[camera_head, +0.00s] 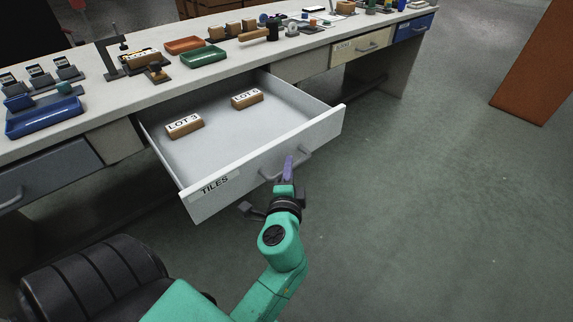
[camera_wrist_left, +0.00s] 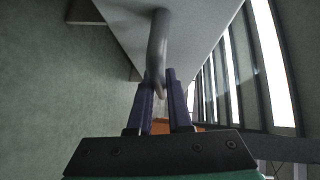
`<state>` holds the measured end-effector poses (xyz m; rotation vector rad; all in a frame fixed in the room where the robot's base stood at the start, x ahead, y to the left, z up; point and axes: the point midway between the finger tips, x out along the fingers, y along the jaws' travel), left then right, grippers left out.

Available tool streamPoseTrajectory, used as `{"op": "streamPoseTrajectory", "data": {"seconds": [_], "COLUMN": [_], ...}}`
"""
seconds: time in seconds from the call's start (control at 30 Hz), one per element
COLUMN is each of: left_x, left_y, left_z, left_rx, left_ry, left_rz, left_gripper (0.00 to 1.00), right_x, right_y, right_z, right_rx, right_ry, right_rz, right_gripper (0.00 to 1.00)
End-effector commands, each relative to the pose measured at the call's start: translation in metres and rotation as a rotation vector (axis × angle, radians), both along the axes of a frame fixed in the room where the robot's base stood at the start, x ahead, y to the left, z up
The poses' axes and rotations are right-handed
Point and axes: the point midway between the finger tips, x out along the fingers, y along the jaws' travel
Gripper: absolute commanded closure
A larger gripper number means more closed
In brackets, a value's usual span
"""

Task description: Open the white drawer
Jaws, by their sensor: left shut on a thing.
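The white drawer (camera_head: 262,163), labelled TILES, stands pulled far out of the bench in the head view. Two blocks, LOT 3 (camera_head: 184,126) and LOT 5 (camera_head: 247,98), lie inside it. My left gripper (camera_head: 288,168) is at the grey handle (camera_head: 304,155) on the drawer's front, with its purple fingers shut on the handle. In the left wrist view the handle (camera_wrist_left: 157,50) runs down between the two fingertips (camera_wrist_left: 159,82). The right gripper does not show in either view.
The bench top (camera_head: 95,90) carries trays, including a blue tray (camera_head: 44,118) and a green tray (camera_head: 204,56). A grey drawer (camera_head: 45,177), a cream drawer (camera_head: 360,46) and a blue drawer (camera_head: 413,27) are closed.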

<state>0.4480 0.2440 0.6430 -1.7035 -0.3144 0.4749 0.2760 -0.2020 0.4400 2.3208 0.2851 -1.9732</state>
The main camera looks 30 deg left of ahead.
Motion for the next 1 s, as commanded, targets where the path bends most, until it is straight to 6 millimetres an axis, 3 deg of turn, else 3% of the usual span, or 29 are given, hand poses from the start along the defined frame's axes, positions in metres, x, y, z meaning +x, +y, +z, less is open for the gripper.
{"op": "streamPoseTrajectory", "data": {"seconds": [0.53,0.57,0.6,1.0], "left_x": [-0.0031,-0.0031,-0.0031,-0.0099], "left_y": [-0.0048,-0.0048,-0.0048,-0.009], "left_z": [-0.0004,-0.0004,-0.0004,-0.0004], "left_rx": [0.0,0.0,0.0,0.0], "left_ry": [0.001,0.001,0.001,0.002], "left_rz": [0.001,0.001,0.001,-0.001], "left_gripper": [1.0,0.71,0.56,0.53], "right_x": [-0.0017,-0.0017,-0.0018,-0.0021], "right_y": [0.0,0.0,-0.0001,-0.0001], "right_z": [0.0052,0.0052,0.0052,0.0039], "right_rx": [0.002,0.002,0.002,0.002], "right_ry": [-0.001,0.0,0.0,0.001], "right_rz": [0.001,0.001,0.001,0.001], "right_gripper": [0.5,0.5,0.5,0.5]}}
